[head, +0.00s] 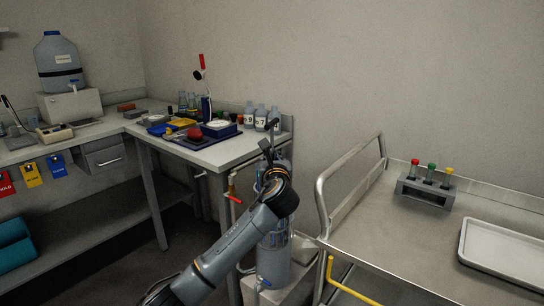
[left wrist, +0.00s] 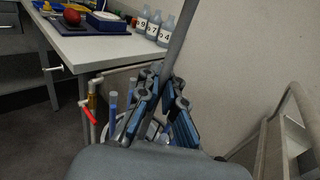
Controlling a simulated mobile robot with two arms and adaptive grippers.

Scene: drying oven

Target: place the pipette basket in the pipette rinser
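My left gripper (head: 268,152) is above the pipette rinser (head: 273,258), a tall grey cylinder on a low pale stand between bench and cart. In the left wrist view the gripper's fingers (left wrist: 163,98) close around a grey upright rod, the handle of the pipette basket (left wrist: 180,40). The handle leans a little and its dark top shows above the gripper in the head view. Blue-tinted tubes (left wrist: 113,102) and part of a pale round rim show below the fingers. The arm and wrist hide most of the basket, so its depth in the rinser cannot be told. My right gripper is not in view.
The bench (head: 228,153) at the left carries bottles (head: 261,118), a blue tray and a red object. Pipes with a red-handled valve (left wrist: 87,115) run close by the rinser. A metal cart (head: 400,235) with a raised rail, a tube rack (head: 425,190) and a white tray stands right.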

